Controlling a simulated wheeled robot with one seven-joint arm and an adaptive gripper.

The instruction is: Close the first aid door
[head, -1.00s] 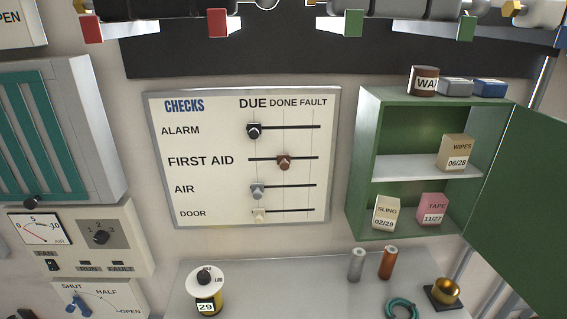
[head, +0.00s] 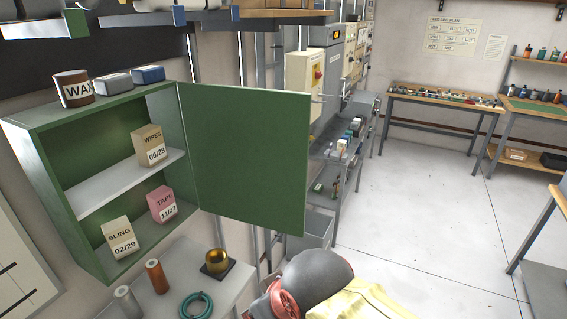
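The green first aid cabinet (head: 52,199) hangs on the wall at the left of the head view. Its green door (head: 245,152) is hinged on the cabinet's right side and stands wide open, swung out to the right. A wipes box (head: 148,146) sits on the middle shelf. A sling box (head: 119,237) and a pink tape box (head: 161,204) stand on the cabinet floor. A grey rounded shape with a red part shows at the bottom centre, below the door. My gripper is not in view.
A wax tin (head: 73,89) and two small boxes stand on top of the cabinet. Below, a grey shelf holds two cylinders, a teal ring (head: 196,304) and a brass cup (head: 215,262). Equipment racks stand beyond the door. Open floor (head: 420,220) lies to the right.

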